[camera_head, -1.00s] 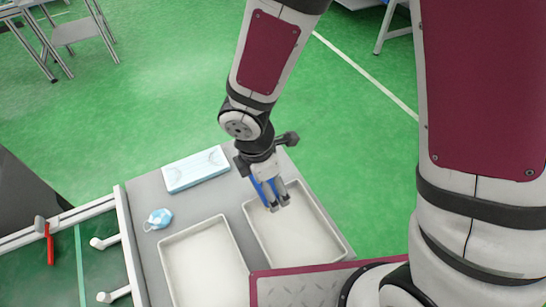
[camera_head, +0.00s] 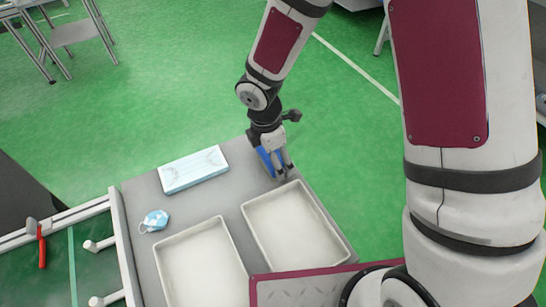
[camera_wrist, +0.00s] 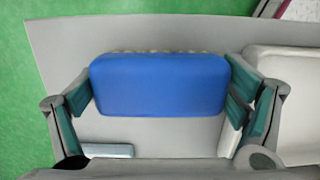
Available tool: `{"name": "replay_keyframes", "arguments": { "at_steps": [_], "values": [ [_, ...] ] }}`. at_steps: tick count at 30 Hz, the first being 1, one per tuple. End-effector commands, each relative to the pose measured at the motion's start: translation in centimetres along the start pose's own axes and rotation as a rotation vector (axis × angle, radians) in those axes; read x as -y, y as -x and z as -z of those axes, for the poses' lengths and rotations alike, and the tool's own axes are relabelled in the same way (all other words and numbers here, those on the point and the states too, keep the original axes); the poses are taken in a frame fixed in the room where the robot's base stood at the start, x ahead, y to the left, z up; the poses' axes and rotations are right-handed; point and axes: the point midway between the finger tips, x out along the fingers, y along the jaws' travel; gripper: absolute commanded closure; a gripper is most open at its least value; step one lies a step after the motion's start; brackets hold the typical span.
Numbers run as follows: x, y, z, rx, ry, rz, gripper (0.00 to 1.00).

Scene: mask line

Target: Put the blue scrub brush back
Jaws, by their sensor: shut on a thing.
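The blue scrub brush (camera_wrist: 160,85) is between the two fingers of my gripper (camera_wrist: 165,100) in the wrist view, its blue back facing the camera and pale bristles showing along the far edge. In the head view my gripper (camera_head: 277,164) is shut on the brush (camera_head: 267,161), at the far right corner of the grey table (camera_head: 150,200), beyond the right white tray. The fingers partly hide the brush there. I cannot tell whether the brush touches the table.
A right white tray (camera_head: 297,230) and a left white tray (camera_head: 200,265) look empty. A light-blue mask box (camera_head: 193,169) lies at the back, and a crumpled blue mask (camera_head: 155,220) lies on the left. A red-handled tool (camera_head: 42,248) hangs at far left.

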Motion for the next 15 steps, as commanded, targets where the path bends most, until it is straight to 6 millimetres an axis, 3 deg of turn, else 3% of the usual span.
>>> {"name": "replay_keyframes", "arguments": {
  "at_steps": [10,11,15],
  "values": [
    [0.0,-0.31,0.03,0.0,0.0,-0.001,0.39],
    [0.01,-0.23,0.02,0.0,0.0,-0.001,0.02],
    [0.01,-0.18,0.02,0.0,0.0,-0.001,0.0]
  ]
}}
